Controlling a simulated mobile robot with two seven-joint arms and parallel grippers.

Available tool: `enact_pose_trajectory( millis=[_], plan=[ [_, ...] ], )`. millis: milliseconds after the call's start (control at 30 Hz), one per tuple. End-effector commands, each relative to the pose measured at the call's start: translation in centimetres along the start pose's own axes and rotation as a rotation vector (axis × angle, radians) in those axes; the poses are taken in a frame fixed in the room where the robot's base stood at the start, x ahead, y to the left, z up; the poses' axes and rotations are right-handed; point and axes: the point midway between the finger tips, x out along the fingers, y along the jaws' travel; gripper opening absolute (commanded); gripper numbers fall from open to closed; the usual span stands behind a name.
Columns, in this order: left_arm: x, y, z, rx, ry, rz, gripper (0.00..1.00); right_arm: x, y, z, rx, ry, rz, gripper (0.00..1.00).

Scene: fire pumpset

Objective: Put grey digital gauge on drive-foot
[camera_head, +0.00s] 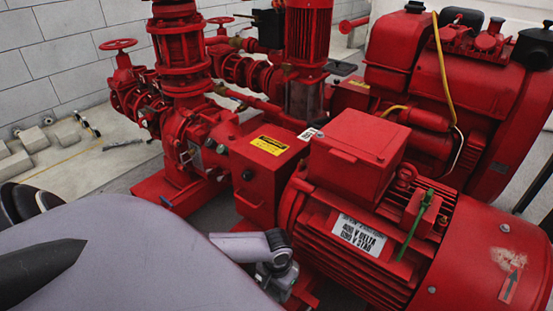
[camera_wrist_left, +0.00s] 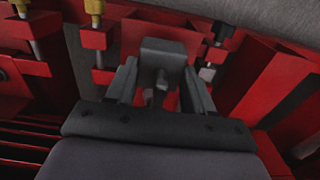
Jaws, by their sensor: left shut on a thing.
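My left gripper (camera_wrist_left: 162,84) is shut on the grey digital gauge (camera_wrist_left: 164,50), a dark grey block held between the two fingers in the left wrist view. Its display face cannot be made out. In the head view my left gripper (camera_head: 274,277) is low beside the front of the big red motor, and the gauge cannot be told apart from it. Red brackets and ledges with bolts lie around and beyond the gauge in the wrist view. I cannot tell which of them is the drive-foot, or whether the gauge touches any. My right gripper is not in view.
The ribbed red motor (camera_head: 450,255) with its terminal box (camera_head: 358,150) stands close on the right. A red box with a yellow label (camera_head: 268,146) and red pump pipework (camera_head: 185,120) stand behind. Upright bolts (camera_wrist_left: 93,22) rise from the red ledges. Floor shows at far left.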

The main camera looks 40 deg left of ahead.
Motion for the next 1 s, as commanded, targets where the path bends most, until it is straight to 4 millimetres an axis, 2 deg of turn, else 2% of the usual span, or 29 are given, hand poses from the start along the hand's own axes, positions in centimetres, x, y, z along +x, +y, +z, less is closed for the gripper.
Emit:
enact_pose_trajectory(
  millis=[33, 200, 633, 667, 733, 1000],
  plan=[
    [1.2, 0.0, -0.1, -0.001, 0.002, 0.001, 0.0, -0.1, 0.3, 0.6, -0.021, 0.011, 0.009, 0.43],
    [2.8, 0.0, -0.1, -0.001, 0.002, 0.0, 0.0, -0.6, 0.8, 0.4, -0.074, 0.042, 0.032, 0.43],
    [3.1, 0.0, -0.1, -0.001, 0.002, 0.001, 0.0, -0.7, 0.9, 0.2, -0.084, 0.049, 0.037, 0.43],
    [3.3, 0.0, 0.0, -0.001, -0.001, 0.0, 0.56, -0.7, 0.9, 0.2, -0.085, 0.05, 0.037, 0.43],
    [3.2, 0.0, 0.1, 0.0, -0.001, 0.0, 0.78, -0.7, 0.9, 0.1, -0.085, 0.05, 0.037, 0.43],
    [3.2, 0.0, 0.1, 0.0, -0.001, -0.001, 0.78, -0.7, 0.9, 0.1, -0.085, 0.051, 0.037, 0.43]
  ],
)
